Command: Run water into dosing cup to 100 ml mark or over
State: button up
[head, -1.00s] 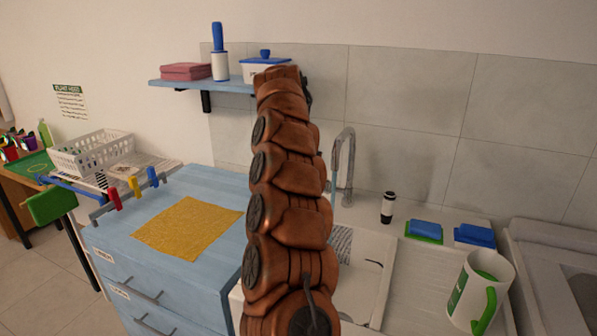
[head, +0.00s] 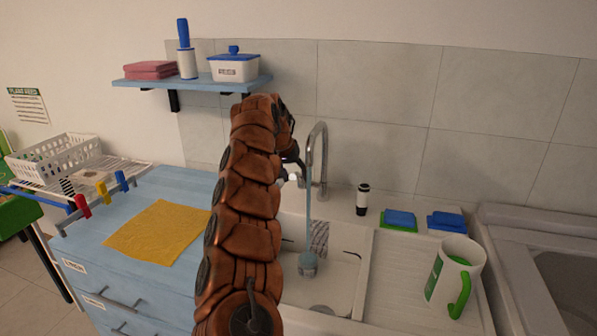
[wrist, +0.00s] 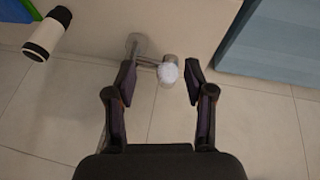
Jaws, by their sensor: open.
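The tap (head: 318,165) stands behind the sink (head: 350,265). A bluish water stream (head: 309,218) falls from its spout into a small, pale, bluish cup (head: 308,263), apparently the dosing cup, in the basin. Its marks and water level are too small to read. My gripper (head: 290,168) is left of the tap, partly hidden by my arm. In the wrist view my gripper (wrist: 160,76) is open, with the tap's white-ended lever (wrist: 168,73) between or just beyond its fingers; I cannot tell whether they touch it.
A black-and-white bottle (head: 362,199) and sponges (head: 400,218) stand right of the tap. A white jug with a green handle (head: 455,275) is on the drainboard. A yellow cloth (head: 158,232) lies on the blue cabinet. A shelf (head: 195,84) hangs above.

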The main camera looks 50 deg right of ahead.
jog(key=shift+w+d+f, duration=0.1)
jog(key=shift+d+f, duration=0.05)
jog(key=shift+f, duration=0.05)
jog(key=shift+w, duration=0.1)
grip_shut()
dwell(0.5)
